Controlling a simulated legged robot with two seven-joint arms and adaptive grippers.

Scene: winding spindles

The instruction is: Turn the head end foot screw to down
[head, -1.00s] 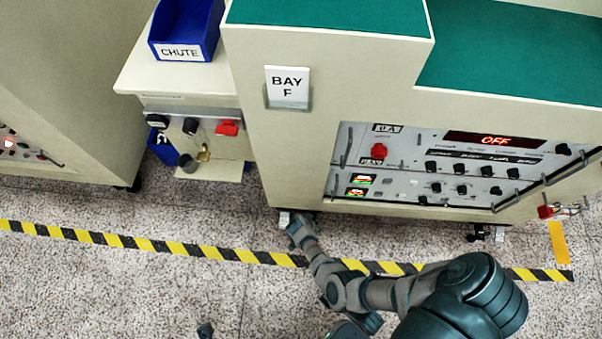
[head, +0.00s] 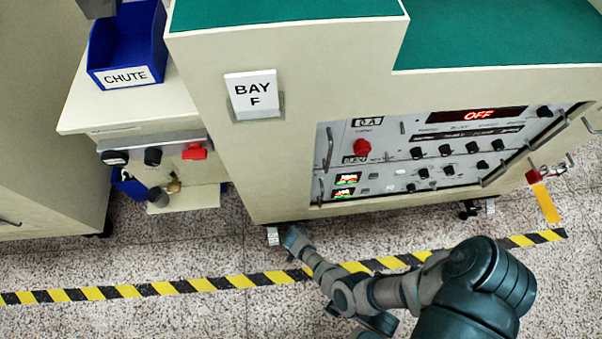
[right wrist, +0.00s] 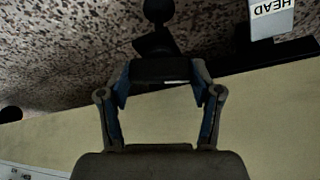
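The Bay F cabinet (head: 300,120) stands at centre in the head view. Under its left front corner a small white tag (head: 272,236) hangs by the foot. My right gripper (head: 293,238) is low beside this corner. In the right wrist view a tag reading HEAD (right wrist: 271,16) is at upper right on a dark bar. My right gripper (right wrist: 160,78) has its fingers apart, with a dark block (right wrist: 160,71) spanning the space between the tips. I cannot tell whether they press on it. The foot screw itself is not clearly distinguishable. My left gripper is not in view.
The cabinet's control panel (head: 430,160) is above my arm. A blue CHUTE bin (head: 127,45) sits on a side bench to the left. Yellow-black tape (head: 180,287) crosses open floor.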

